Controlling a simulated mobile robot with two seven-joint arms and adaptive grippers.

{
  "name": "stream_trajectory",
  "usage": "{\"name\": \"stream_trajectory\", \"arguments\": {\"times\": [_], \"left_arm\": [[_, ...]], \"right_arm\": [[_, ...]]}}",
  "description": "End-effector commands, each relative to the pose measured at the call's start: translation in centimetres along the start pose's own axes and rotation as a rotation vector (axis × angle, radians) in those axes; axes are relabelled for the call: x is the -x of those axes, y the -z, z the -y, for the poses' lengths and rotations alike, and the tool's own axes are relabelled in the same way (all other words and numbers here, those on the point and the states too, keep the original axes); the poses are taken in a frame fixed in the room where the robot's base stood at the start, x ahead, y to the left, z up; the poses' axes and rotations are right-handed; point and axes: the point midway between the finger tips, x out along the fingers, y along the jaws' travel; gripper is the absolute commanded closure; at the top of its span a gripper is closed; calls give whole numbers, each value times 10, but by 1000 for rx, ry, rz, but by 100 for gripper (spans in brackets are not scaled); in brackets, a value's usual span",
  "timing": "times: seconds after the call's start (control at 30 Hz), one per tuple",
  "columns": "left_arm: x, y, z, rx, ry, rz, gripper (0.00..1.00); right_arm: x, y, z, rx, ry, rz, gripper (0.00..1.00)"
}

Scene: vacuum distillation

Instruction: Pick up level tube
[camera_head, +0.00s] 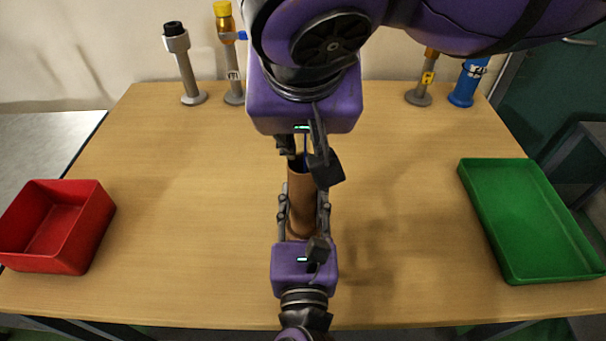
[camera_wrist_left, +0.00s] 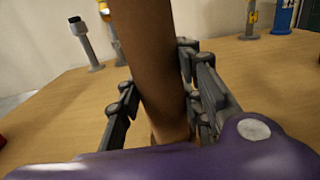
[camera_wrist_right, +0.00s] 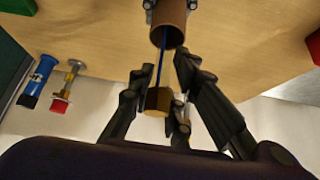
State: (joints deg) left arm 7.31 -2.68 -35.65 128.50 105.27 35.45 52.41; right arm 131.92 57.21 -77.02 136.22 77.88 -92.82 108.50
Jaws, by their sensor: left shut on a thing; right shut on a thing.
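A brown tube (camera_head: 300,210) stands about upright over the middle of the table. My left gripper (camera_head: 303,200) is shut around its side, as the left wrist view also shows (camera_wrist_left: 150,75). My right gripper (camera_head: 305,160) is above the tube's open top, shut on a tan block (camera_wrist_right: 158,100). A thin blue rod (camera_wrist_right: 159,68) runs from this block into the tube's mouth; this looks like the level tube. How deep the rod goes inside is hidden. In the head view, my right gripper hides most of the block.
A red bin (camera_head: 85,225) is at the left and a green tray (camera_head: 500,255) at the right. Along the back edge stand a black-topped grey stand (camera_head: 187,75), a yellow-topped piece (camera_head: 224,25), an amber-topped stand (camera_head: 420,92) and a blue cylinder (camera_head: 465,88). The table between is clear.

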Motion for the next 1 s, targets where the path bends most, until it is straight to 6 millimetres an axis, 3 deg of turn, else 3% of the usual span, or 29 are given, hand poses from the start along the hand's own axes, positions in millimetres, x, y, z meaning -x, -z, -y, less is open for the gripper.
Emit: {"name": "stream_trajectory", "arguments": {"times": [0.03,0.43,0.57,0.77,1.0], "left_arm": [[1,14,-1,-5,-4,-29,100],[1,14,-1,-5,-4,-29,100],[1,14,-1,-5,-4,-29,100],[1,14,-1,-5,-5,-29,100],[1,14,-1,-5,-5,-29,100]], "right_arm": [[-1,0,0,0,1,1,100],[0,1,0,-1,1,0,100],[9,7,1,-3,2,-3,100],[47,31,1,-5,4,-4,100],[116,75,1,-4,3,-3,100]]}}
